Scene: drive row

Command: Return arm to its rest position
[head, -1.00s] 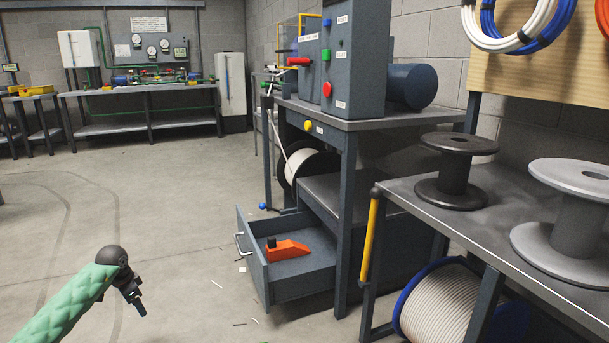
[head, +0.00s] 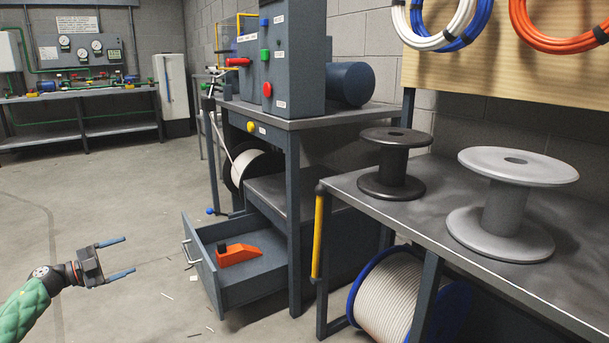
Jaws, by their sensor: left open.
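My left arm comes in at the lower left with a green padded sleeve. My left gripper (head: 122,257) is open and empty, its two blue-grey fingers spread and pointing right. It is in the air over the floor, to the left of the open drawer (head: 262,286) and apart from it. An orange tool with a black knob (head: 238,255) lies in the drawer. My right gripper is not in view.
The drawer juts out from under the grey machine bench (head: 300,122). A side bench (head: 408,212) on the right bears a black spool (head: 393,165) and a grey spool (head: 508,205). The floor (head: 130,200) at left is mostly clear.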

